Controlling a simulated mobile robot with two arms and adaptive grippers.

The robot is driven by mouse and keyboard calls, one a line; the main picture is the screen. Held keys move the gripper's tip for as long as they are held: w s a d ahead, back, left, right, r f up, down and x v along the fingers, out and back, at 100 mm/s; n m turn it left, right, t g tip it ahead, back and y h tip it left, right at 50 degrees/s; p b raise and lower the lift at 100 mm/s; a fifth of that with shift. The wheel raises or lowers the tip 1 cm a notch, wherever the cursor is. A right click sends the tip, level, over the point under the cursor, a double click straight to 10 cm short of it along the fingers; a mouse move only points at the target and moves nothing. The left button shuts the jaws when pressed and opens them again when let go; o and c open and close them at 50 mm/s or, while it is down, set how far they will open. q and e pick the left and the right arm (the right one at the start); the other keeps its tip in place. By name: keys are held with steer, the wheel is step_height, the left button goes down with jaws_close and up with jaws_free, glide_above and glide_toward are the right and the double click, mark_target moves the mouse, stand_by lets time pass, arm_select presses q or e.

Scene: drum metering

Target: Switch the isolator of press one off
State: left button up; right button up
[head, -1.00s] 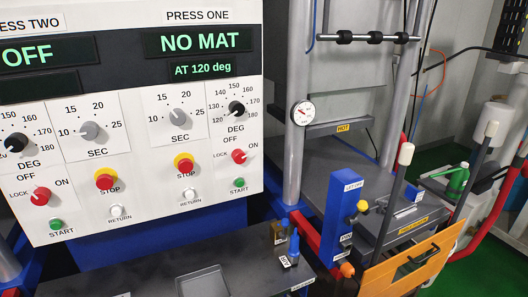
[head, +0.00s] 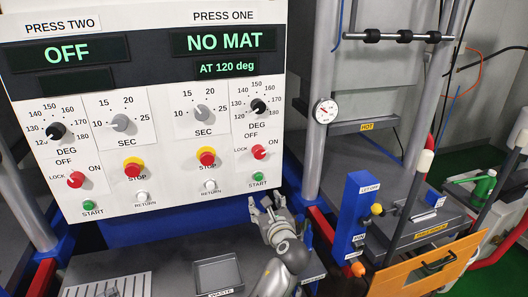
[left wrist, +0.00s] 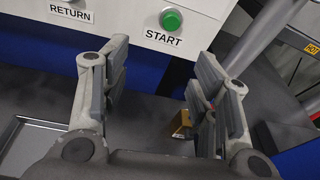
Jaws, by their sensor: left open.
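The isolator of press one (head: 258,152) is a red rotary knob at the lower right of the white control panel (head: 110,205). It has OFF above it, LOCK at its left and ON at its right; its pale mark seems to point up and right, towards ON. The press one display (head: 224,42) reads NO MAT. My left gripper (head: 266,203) is open and empty, below the isolator and the green START button (head: 258,178). In the left wrist view its open fingers (left wrist: 160,65) are below the START button (left wrist: 171,19); the isolator is outside that view. My right gripper is not in view.
A red and yellow STOP button (head: 207,157) and a white RETURN button (head: 210,186) sit left of the isolator. A grey waste tray (head: 218,288) lies below the panel. A press column (head: 322,95) and a blue post (head: 352,215) stand at the right.

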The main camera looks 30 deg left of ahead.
mark_target(260, 154)
arm_select(q)
steer(key=w+r+m+y, duration=0.2)
steer(key=w+r+m, duration=0.15)
steer(key=r, duration=0.65)
steer(key=shift+m+t, duration=0.4)
steer(key=shift+m, duration=0.05)
steer(key=p+x, duration=0.1)
steer(key=x, duration=0.2)
steer(key=p+x, duration=0.1)
steer(key=x, duration=0.6)
steer(key=shift+s+a+f+p, duration=0.15)
steer(key=shift+a+f+p, duration=0.15)
steer(key=shift+a+p, duration=0.1)
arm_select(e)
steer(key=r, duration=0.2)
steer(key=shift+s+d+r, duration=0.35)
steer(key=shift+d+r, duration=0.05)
arm_select(q)
steer(key=c, duration=1)
